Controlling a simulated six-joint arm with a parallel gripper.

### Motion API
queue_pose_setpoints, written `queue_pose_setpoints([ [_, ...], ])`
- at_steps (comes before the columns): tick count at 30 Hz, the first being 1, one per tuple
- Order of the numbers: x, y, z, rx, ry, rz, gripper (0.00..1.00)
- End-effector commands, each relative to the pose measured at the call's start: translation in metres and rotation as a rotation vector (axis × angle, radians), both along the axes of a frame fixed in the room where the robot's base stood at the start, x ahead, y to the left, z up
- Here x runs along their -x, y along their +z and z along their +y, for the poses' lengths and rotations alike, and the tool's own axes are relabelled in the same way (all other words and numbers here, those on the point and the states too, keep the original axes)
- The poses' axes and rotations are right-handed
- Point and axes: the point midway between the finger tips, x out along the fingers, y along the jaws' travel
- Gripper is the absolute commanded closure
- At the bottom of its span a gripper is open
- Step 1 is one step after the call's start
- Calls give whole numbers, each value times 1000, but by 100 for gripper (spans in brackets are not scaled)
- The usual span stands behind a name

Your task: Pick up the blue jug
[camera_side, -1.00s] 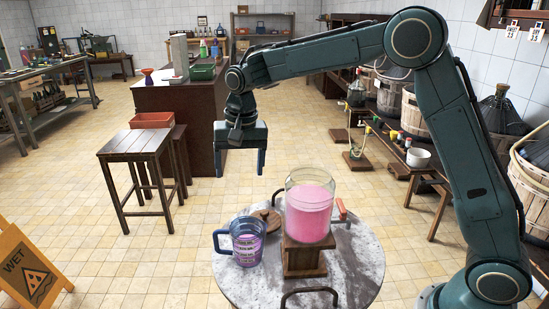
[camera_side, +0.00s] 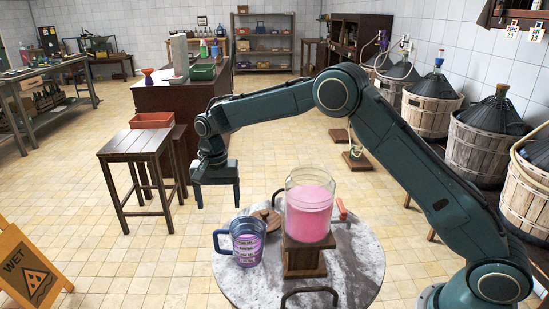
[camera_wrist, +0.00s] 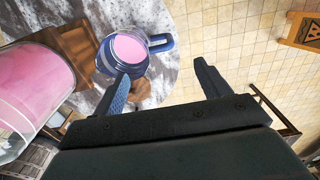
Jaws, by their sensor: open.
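The blue jug (camera_side: 247,243) stands upright on the left side of the round grey table (camera_side: 348,262), with pink liquid inside and its handle toward the left. It also shows from above in the wrist view (camera_wrist: 126,52), with its handle to the right. My gripper (camera_side: 217,196) is open and empty, above and to the left of the jug in the side view. In the wrist view the left finger (camera_wrist: 116,94) overlaps the jug's lower edge, and the right finger (camera_wrist: 208,76) is over the floor beyond the table. I see no contact.
A large glass jar of pink liquid (camera_side: 309,208) stands on a wooden block (camera_side: 303,257) right of the jug. A round wooden lid (camera_side: 267,219) lies behind the jug. A wooden stool (camera_side: 138,146) and a yellow wet-floor sign (camera_side: 30,272) stand to the left.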

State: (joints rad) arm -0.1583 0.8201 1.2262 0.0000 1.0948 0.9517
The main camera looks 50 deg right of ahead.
Motion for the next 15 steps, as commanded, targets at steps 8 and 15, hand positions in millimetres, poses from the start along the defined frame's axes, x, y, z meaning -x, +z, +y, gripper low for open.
queue_pose_setpoints([
  [8, 1, -40, 0, 1, 0, 4, 24],
  [15, 1, -69, 0, 1, 1, 4, 24],
])
